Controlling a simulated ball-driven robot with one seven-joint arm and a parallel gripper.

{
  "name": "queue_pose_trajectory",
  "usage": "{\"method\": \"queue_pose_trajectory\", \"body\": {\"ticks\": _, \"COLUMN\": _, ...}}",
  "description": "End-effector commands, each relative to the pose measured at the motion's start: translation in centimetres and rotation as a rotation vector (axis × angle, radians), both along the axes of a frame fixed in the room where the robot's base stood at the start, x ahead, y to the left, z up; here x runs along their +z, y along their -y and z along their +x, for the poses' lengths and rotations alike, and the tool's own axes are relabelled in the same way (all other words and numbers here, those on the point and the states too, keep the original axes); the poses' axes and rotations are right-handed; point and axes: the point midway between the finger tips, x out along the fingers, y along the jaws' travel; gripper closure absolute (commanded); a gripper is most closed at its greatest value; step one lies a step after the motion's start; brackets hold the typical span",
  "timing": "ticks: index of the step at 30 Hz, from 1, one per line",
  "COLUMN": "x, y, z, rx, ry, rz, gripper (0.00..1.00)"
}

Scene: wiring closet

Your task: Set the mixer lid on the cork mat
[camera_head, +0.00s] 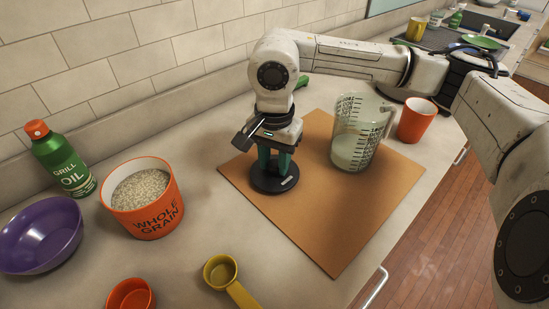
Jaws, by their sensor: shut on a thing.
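The cork mat (335,225) is a flat tan-brown square on the counter. The mixer lid (270,183) is a round black disc with a small light mark on it. It appears over the mat's left part, near the mat's left edge. My gripper (275,164) points down from above with its green fingers shut on the lid. The lid looks about level. I cannot tell whether its underside touches the mat or is slightly above it. My fingers and wrist hide part of the lid's top.
A clear measuring jug (353,145) stands on the mat's back right part, with an orange cup (416,120) beyond. Left are an orange grain tub (155,223), a green oil bottle (65,165) and a purple bowl (40,238). A yellow scoop (221,272) lies in front. The mat's front is clear.

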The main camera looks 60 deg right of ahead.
Motion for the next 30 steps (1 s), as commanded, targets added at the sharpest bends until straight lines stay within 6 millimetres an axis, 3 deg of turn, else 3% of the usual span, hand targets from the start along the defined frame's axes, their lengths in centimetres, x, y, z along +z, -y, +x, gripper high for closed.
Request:
{"method": "queue_pose_trajectory", "body": {"ticks": 7, "x": -0.4, "y": 0.0, "z": 0.0, "rx": 0.0, "ry": 0.0, "rz": -0.001, "gripper": 1.0}}
{"method": "queue_pose_trajectory", "body": {"ticks": 8, "x": -0.4, "y": 0.0, "z": 0.0, "rx": 0.0, "ry": 0.0, "rz": 0.0, "gripper": 0.65}}
{"method": "queue_pose_trajectory", "body": {"ticks": 15, "x": -0.3, "y": 0.0, "z": 0.0, "rx": 0.0, "ry": 0.0, "rz": 0.0, "gripper": 0.42}}
{"method": "queue_pose_trajectory", "body": {"ticks": 25, "x": 0.0, "y": 0.0, "z": 0.0, "rx": 0.0, "ry": 0.0, "rz": 0.0, "gripper": 0.4}}
{"method": "queue_pose_trajectory", "body": {"ticks": 30, "x": 1.8, "y": 0.1, "z": 0.0, "rx": 0.001, "ry": 0.0, "rz": -0.004, "gripper": 0.4}}
